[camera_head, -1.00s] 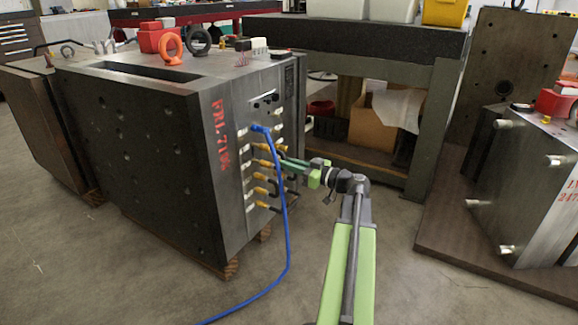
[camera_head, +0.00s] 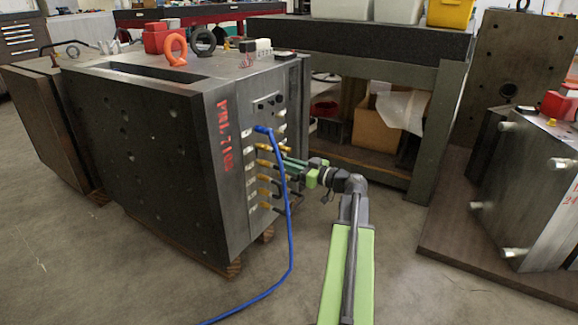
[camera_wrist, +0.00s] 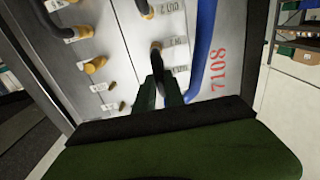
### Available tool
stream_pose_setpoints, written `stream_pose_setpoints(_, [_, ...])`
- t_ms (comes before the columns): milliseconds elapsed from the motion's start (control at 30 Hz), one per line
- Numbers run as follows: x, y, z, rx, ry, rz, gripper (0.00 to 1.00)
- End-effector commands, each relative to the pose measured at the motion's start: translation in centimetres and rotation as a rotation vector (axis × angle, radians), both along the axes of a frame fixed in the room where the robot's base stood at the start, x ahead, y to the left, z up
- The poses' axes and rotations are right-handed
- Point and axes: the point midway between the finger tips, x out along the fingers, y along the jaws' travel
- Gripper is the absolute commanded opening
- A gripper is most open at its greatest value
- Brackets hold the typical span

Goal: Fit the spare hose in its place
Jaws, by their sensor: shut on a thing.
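The dark steel mould base (camera_head: 150,160) stands left of centre in the head view, with brass fittings and short black hoses on its metal side face. A blue hose (camera_head: 290,235) hangs from an upper port down to the floor; it also shows in the wrist view (camera_wrist: 205,45). My gripper (camera_head: 287,163) is at this face among the fittings. In the wrist view my gripper (camera_wrist: 158,85) is shut on a dark hose piece (camera_wrist: 157,58), whose end is at a port between number labels. The fingers hide part of it, and I cannot tell whether it is seated.
A workbench (camera_head: 400,45) stands behind. Another mould block (camera_head: 530,200) stands at the right.

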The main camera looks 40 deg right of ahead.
Motion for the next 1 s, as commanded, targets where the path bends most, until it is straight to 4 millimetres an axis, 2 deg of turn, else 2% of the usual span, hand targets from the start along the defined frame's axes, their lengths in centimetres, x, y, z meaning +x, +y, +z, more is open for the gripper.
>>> stream_pose_setpoints(900, [1.09, 0.25, 0.03, 0.000, -0.001, 0.000, 0.00])
stream_pose_setpoints(933, [1.10, 0.25, 0.03, 0.000, -0.001, 0.000, 0.18])
stream_pose_setpoints(1000, [1.09, 0.25, 0.03, 0.000, -0.001, 0.000, 0.27])
